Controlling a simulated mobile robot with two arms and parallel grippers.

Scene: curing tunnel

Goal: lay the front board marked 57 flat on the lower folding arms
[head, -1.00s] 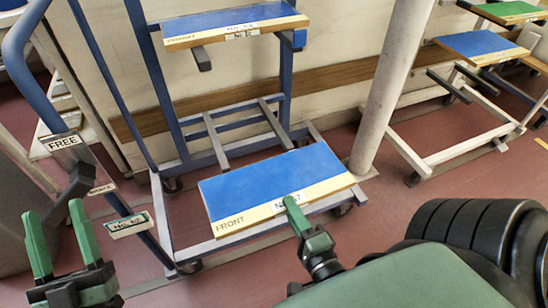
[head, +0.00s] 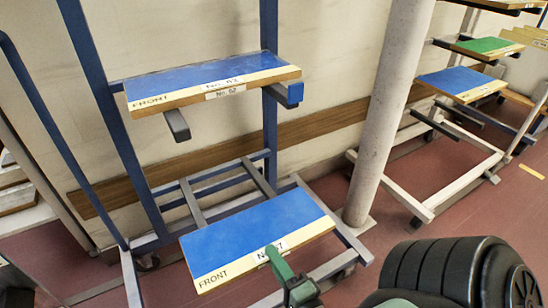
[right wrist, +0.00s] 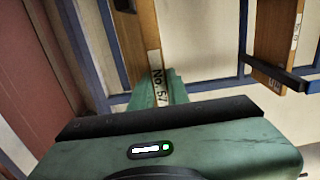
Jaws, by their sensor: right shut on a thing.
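The board marked 57 (head: 255,230) has a blue top and a cream edge strip reading FRONT. It is roughly level, low in front of the rack. My right gripper (head: 281,264) is shut on its front edge, partly covering the number label. In the right wrist view the label No. 57 (right wrist: 158,80) shows beside my green finger (right wrist: 172,88). Two grey lower arms (head: 192,203) (head: 258,178) stick out from the rack toward the board. The board hides their near ends, so I cannot tell whether it touches them. My left gripper is out of view.
Above, another blue FRONT board marked 62 (head: 210,82) rests on the upper arms (head: 177,125). A thick pale pillar (head: 388,110) stands just right of the rack. Another rack with a blue board (head: 462,82) is farther right.

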